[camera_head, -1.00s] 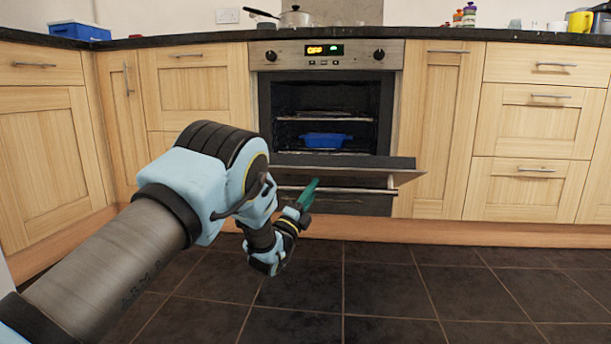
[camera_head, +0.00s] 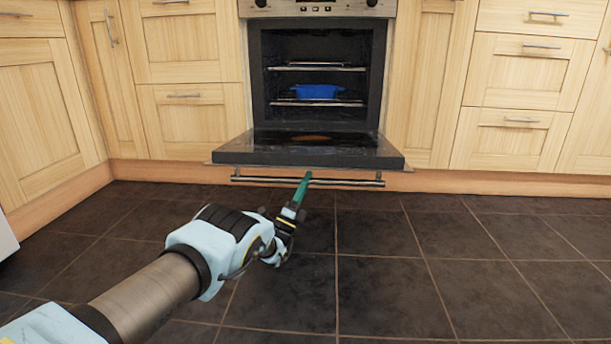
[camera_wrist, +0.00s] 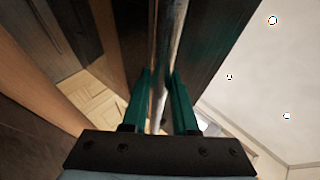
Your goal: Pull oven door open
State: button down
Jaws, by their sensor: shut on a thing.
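The oven (camera_head: 318,60) is in the upper middle of the head view. Its door (camera_head: 300,154) is folded down nearly level, with its inner face up and the cavity exposed. The door's bar handle (camera_head: 345,182) runs along the outer edge, just below it in the picture. My gripper (camera_head: 304,180) has green fingers and is at the middle of the handle. In the wrist view the bar (camera_wrist: 168,60) runs between the two green fingers (camera_wrist: 158,100), which are shut on it.
A blue dish (camera_head: 317,91) sits on a rack inside the oven. Wooden cupboards and drawers (camera_head: 525,75) stand on both sides, closed. The dark tiled floor (camera_head: 430,270) in front is clear apart from my arm.

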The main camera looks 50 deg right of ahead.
jog(key=shift+w+d+f, duration=0.1)
jog(key=shift+w+f, duration=0.05)
jog(key=shift+f, duration=0.4)
jog(key=c, duration=0.7)
grip_release()
jog(key=shift+p+v, duration=1.7)
jog(key=shift+v, duration=2.1)
jog(key=shift+d, duration=0.1)
